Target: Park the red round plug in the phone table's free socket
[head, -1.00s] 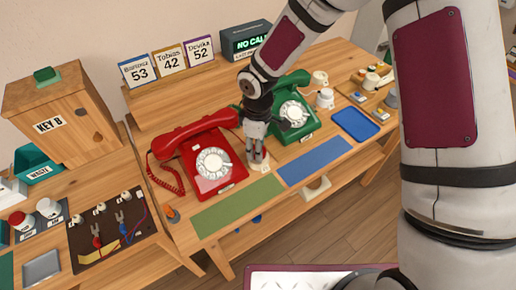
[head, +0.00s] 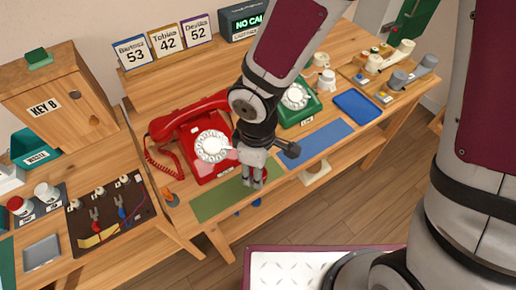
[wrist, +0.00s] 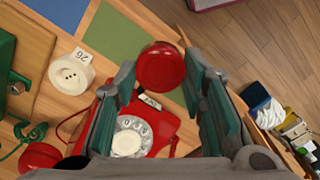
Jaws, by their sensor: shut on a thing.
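The red round plug (wrist: 160,67) is between the fingertips of my gripper (wrist: 163,76) in the wrist view, its round red face towards the camera. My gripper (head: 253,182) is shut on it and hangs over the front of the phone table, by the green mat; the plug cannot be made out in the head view. A cream round socket (wrist: 70,73) with dark holes and a small number card stands on the table, empty, left of the plug in the wrist view and apart from it. In the head view my gripper hides this socket.
The red phone (head: 199,148) stands left of my gripper, the green phone (head: 296,103) behind and right. A green mat (head: 218,198), a blue mat (head: 318,144) and a blue tray (head: 358,105) lie along the front. Cream and grey pieces (head: 402,52) stand at the far right.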

